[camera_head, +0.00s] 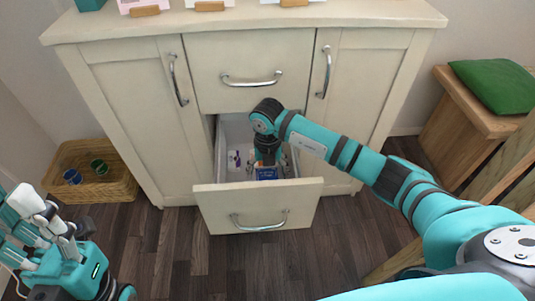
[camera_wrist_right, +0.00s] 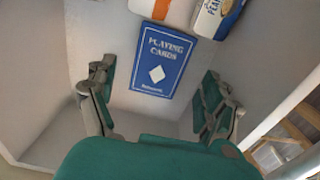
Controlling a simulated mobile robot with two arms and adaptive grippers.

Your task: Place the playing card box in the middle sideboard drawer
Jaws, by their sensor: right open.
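The playing card box (camera_wrist_right: 162,60) is blue with white lettering and lies on the drawer floor between my right gripper's fingers in the wrist view. It also shows as a blue patch (camera_head: 267,173) in the head view. My right gripper (camera_head: 268,161) reaches down into the open drawer (camera_head: 258,208), below the closed top drawer (camera_head: 250,70). Its fingers (camera_wrist_right: 157,88) are spread on both sides of the box, apart from it. My left gripper (camera_head: 40,225) is at the lower left, away from the sideboard; its finger opening is unclear.
Other packets lie in the drawer, including an orange-and-white one (camera_wrist_right: 166,11) and a white-and-blue one (camera_wrist_right: 216,16) beside the box. A wicker basket (camera_head: 100,190) with cups stands left. A wooden bench (camera_head: 465,115) with a green cushion (camera_head: 497,86) stands right.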

